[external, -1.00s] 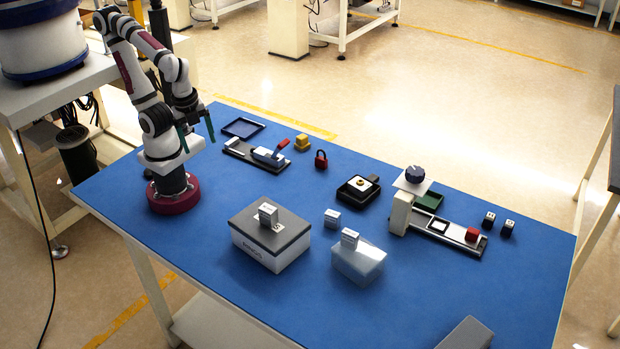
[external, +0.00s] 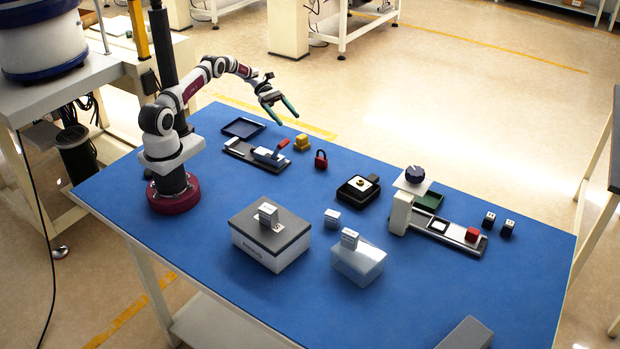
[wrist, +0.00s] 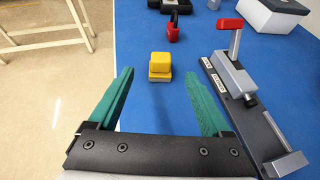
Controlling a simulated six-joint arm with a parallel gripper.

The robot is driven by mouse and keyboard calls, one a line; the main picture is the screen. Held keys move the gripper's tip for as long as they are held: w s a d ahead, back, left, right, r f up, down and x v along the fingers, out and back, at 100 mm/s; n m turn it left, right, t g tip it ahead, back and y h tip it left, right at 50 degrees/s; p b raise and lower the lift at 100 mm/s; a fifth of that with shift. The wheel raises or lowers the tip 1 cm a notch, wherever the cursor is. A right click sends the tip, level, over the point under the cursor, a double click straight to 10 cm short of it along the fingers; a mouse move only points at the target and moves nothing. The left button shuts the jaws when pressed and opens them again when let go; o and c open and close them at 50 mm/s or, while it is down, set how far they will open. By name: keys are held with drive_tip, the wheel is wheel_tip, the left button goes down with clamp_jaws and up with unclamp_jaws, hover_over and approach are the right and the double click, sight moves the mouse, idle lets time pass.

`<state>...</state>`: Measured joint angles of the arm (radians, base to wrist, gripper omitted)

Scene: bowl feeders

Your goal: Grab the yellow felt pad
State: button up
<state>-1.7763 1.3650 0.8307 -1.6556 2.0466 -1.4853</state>
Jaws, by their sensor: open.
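The yellow felt pad (external: 301,142) sits on the blue table near its far edge, right of the clamp fixture with the red handle. In the wrist view the yellow pad (wrist: 160,66) is a small yellow block on a paler base, ahead of the fingertips and between their lines. My gripper (external: 287,110) is open and empty, in the air above the table's far edge, up and to the left of the pad. Its two green fingers frame the pad in the wrist view (wrist: 160,82), without touching it.
The clamp fixture (wrist: 243,95) with a red handle stands close to the right finger's side. A red padlock (external: 321,159) stands just beyond the pad. Open floor is past the table edge.

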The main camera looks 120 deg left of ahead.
sight(305, 141)
drive_tip(key=shift+s+a+f+n+t+y, duration=0.2)
drive_tip(key=shift+s+f+n+t+y, duration=0.1)
drive_tip(key=shift+s+f+n, duration=0.15)
drive_tip(key=x, duration=1)
drive_tip(key=d+x, duration=0.1)
drive_tip(key=x, duration=0.4)
clamp_jaws()
